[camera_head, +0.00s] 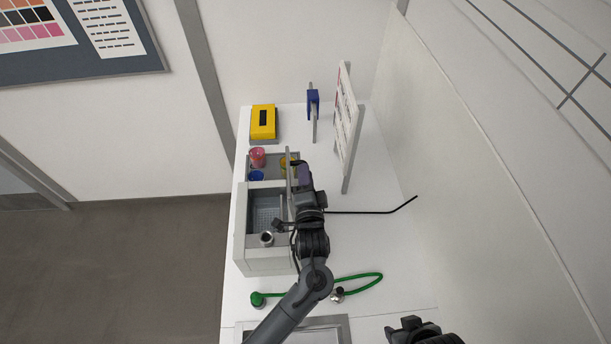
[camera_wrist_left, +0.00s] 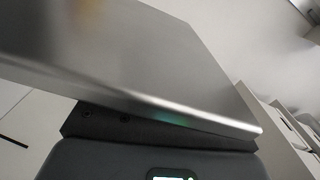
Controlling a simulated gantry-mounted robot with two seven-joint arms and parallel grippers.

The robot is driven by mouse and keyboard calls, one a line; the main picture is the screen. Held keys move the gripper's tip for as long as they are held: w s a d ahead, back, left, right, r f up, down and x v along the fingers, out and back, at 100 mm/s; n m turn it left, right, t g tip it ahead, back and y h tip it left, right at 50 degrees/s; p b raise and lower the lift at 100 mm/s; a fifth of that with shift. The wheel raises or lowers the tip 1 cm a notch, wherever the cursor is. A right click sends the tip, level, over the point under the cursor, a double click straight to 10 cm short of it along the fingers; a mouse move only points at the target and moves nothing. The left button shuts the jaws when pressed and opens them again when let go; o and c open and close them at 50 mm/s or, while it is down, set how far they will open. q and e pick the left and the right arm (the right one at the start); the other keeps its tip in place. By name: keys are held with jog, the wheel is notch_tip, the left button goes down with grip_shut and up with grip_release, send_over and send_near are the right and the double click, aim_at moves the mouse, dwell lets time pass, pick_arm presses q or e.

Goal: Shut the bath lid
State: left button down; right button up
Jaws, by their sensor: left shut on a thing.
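The bath (camera_head: 253,228) is a pale grey box on the white bench, and its inside with a mesh floor shows from above. The bath lid (camera_head: 289,168) appears as a thin grey plate standing steeply upright at the box's right side. In the left wrist view the lid (camera_wrist_left: 150,60) is a large metal plate filling much of the picture, very close. My left gripper (camera_head: 299,168) is at the lid's upper part and is shut on it; its fingertips are mostly hidden. My right gripper (camera_head: 405,325) is low at the bottom edge, away from the bath; its jaws are unclear.
A yellow box (camera_head: 263,121) and a white board (camera_head: 347,125) stand further back. A green cord (camera_head: 362,277) lies in front.

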pick_arm(q)
jog(key=shift+a+f, duration=0.2)
jog(key=a+f+n+p, duration=0.1)
jog(key=a+n+p, duration=0.1)
jog(key=a+n, duration=0.5)
jog(key=shift+s+a+f, duration=0.15)
jog(key=shift+s+a, duration=0.25)
jog(key=shift+a, duration=0.5)
